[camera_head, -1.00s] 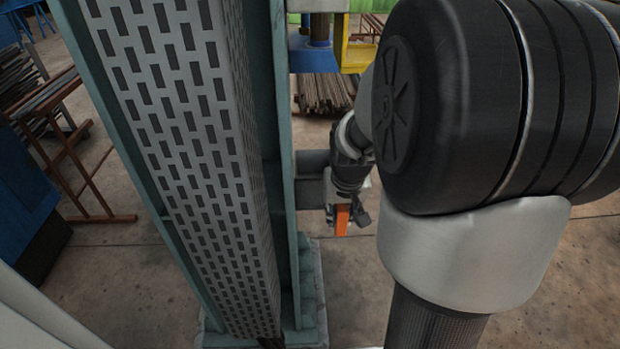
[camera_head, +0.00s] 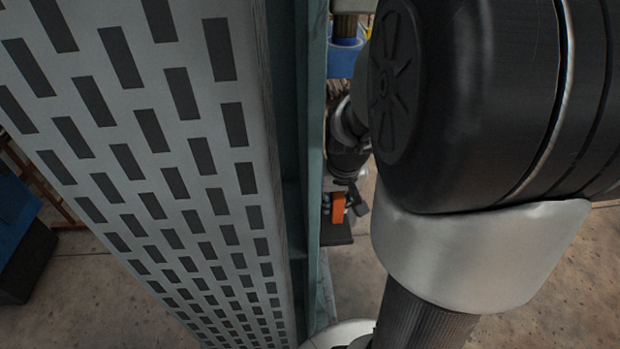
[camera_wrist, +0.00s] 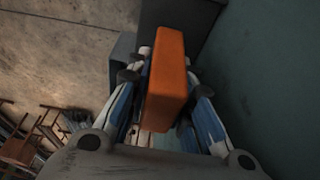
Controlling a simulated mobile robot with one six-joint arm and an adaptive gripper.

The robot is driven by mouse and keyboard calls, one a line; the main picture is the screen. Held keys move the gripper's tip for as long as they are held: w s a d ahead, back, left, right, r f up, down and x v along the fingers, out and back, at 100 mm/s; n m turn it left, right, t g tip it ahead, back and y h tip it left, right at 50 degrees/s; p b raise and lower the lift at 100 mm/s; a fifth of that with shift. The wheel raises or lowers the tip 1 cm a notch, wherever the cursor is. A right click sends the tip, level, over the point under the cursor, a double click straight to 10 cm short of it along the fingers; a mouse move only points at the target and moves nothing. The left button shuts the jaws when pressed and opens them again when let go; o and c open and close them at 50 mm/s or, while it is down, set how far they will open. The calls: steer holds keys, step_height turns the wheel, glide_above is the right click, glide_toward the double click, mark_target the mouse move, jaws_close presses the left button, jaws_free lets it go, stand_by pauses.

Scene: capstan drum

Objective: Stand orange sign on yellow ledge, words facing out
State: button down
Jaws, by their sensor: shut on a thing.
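The orange sign (camera_wrist: 168,80) is held between the two fingers of my gripper (camera_wrist: 165,110) in the wrist view, its thin slab shape pointing away from the palm. No words show on the side that I see. In the head view the orange sign (camera_head: 338,207) is small, beside the green-grey column, with my gripper (camera_head: 343,200) around it, partly hidden by my arm. The gripper is shut on the sign. I cannot make out a yellow ledge for certain in either current view.
A perforated grey panel (camera_head: 150,130) fills the left of the head view, close to my body. The green-grey column edge (camera_head: 312,150) stands just left of my gripper. A blue machine (camera_head: 20,235) is at far left. Bare concrete floor (camera_wrist: 60,45) shows in the wrist view.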

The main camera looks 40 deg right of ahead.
steer(key=shift+b+x, duration=0.4)
steer(key=shift+x, duration=0.8)
steer(key=shift+s+a, duration=0.15)
steer(key=shift+s, duration=0.25)
steer(key=shift+s+r, duration=0.15)
steer(key=shift+s, duration=0.1)
steer(key=shift+w+f, duration=0.1)
steer(key=shift+f, duration=0.15)
steer(key=c, duration=1.4)
jaws_free()
